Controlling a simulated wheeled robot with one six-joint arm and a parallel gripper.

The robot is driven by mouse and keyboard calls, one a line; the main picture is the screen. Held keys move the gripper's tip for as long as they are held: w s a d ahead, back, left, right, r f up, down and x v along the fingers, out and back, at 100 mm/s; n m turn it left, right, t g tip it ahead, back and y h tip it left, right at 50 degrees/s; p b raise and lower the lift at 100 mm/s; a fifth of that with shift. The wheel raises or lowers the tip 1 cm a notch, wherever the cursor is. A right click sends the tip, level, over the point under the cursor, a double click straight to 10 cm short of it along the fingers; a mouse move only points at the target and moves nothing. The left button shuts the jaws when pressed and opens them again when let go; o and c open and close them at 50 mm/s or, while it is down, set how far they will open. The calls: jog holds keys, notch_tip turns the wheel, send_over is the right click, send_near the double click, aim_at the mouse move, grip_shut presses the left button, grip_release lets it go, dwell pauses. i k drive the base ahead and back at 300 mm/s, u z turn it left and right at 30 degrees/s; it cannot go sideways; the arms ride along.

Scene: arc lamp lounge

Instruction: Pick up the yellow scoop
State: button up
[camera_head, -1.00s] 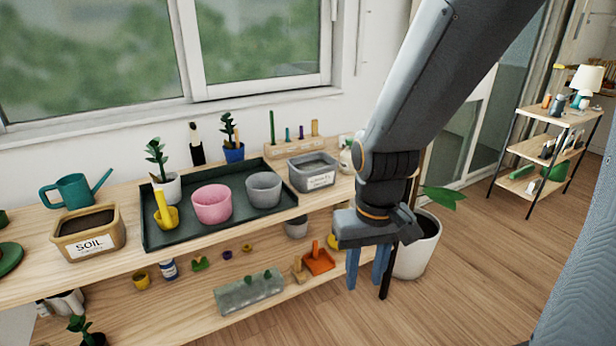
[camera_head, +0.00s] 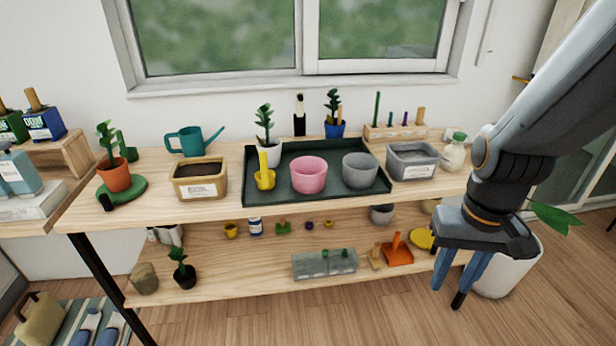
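The yellow scoop (camera_head: 264,179) stands at the left end of the dark green tray (camera_head: 225,198) on the upper shelf. Its handle points up, in front of a potted plant in a white pot. My gripper (camera_head: 451,290) hangs at the right, in front of the shelves and well away from the scoop. Its two fingers point down and are apart, with nothing seen between them.
A pink pot (camera_head: 309,175) and a grey pot (camera_head: 360,170) stand right of the scoop on the tray. A soil box (camera_head: 200,181) is to its left. A large white planter (camera_head: 508,268) stands on the floor behind my gripper.

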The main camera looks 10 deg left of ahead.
aim_at(264, 178)
jog(key=k, duration=0.65)
jog(key=u, duration=0.5)
jog(key=i, duration=1.55)
jog(key=z, duration=0.35)
